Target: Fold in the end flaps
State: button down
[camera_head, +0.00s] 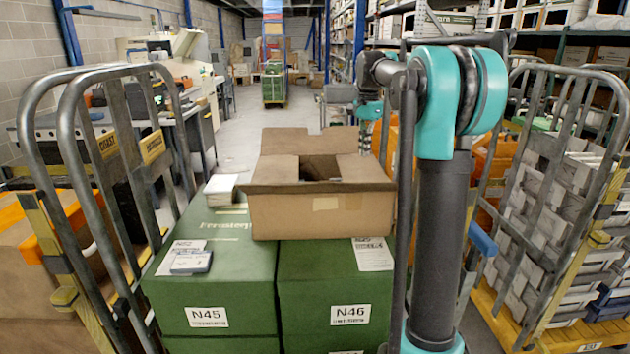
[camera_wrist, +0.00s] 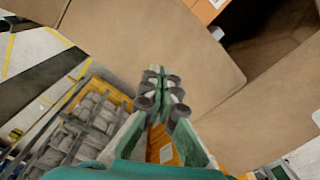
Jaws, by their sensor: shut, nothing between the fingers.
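An open brown cardboard box (camera_head: 320,213) sits on two green boxes. Its far flap (camera_head: 300,141) stands up at the back. The left end flap (camera_head: 272,168) and right end flap (camera_head: 360,168) lie slanted at the opening, with a dark gap between them; how far each is folded is hard to tell. My gripper (camera_head: 366,140) is beyond the box's right end, partly hidden by my arm. In the wrist view my gripper (camera_wrist: 160,72) is shut and empty, fingertips over or beside a broad cardboard flap (camera_wrist: 150,45); contact cannot be told. The dark box opening (camera_wrist: 275,35) is at upper right.
Green boxes N45 (camera_head: 208,290) and N46 (camera_head: 340,290) bear the box, white cards (camera_head: 222,188) and a small grey device (camera_head: 191,262). Metal cage trolleys stand at left (camera_head: 75,150) and right (camera_head: 570,130). The aisle behind (camera_head: 240,120) is mostly clear.

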notch_tip(320, 180, up, 10)
jog(key=shift+f, duration=0.25)
dwell(0.4)
